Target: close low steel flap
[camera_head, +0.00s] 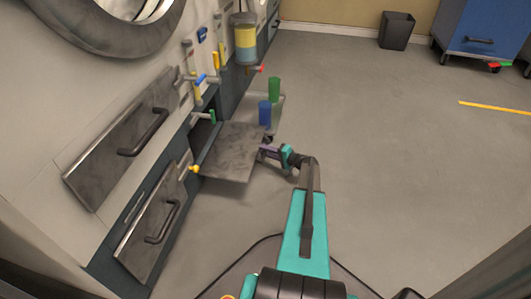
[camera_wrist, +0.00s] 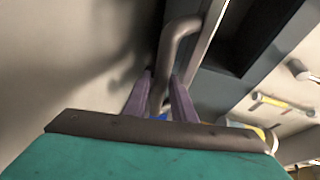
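A grey steel flap (camera_head: 232,152) stands open from the cabinet wall in the head view, its plate sticking out roughly level over the floor. My gripper (camera_head: 264,151) is at its outer edge, on the right side. In the wrist view a dark bent bar handle (camera_wrist: 170,55) runs between the purple fingers of my gripper (camera_wrist: 162,82). The fingers lie close against both sides of the bar and look shut on it. The far part of the grip is hidden behind the teal gripper body. The opening behind the flap shows dark.
Two other steel fronts with bar handles, an upper one (camera_head: 122,142) and a lower one (camera_head: 155,225), sit left of the flap. A blue cylinder (camera_head: 265,112) and a green cylinder (camera_head: 274,89) stand just beyond it. Coloured knobs line the wall.

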